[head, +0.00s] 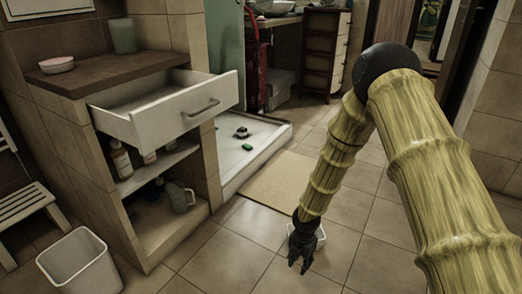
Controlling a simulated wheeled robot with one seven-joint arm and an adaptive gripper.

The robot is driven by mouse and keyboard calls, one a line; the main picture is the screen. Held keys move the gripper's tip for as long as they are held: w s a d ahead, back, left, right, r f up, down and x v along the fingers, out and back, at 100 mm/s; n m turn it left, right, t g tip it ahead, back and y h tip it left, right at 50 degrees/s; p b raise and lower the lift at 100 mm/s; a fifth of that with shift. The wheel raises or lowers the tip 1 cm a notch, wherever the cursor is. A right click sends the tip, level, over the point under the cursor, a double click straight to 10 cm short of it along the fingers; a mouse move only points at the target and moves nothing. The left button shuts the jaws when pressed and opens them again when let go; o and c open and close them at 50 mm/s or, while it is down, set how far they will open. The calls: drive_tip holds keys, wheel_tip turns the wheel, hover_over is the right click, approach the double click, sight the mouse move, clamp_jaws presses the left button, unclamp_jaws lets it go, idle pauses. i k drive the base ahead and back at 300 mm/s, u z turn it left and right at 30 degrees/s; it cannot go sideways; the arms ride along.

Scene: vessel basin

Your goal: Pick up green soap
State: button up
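A small green object (247,147), likely the green soap, lies on the white shower floor (262,135), close to a small dark drain-like fitting (242,132). My gripper (298,268) is black and hangs low over the floor tiles in the lower middle of the head view. It points down and is well apart from the soap, which lies farther back and to the left. Its fingertips look spread with nothing between them. A white container (320,233) shows behind my gripper, partly hidden by it.
A beige mat (277,182) lies before the shower floor's raised edge. At left stands a cabinet with an open drawer (172,112) jutting out and bottles on its shelves. A white bin (80,266) stands front left. Tiles around the mat are mostly clear.

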sight(247, 146)
drive_tip(key=z, duration=1.75)
drive_tip(key=i, duration=3.85)
drive_tip(key=u, duration=1.5)
drive_tip(key=i, duration=2.4)
drive_tip(key=u, duration=1.15)
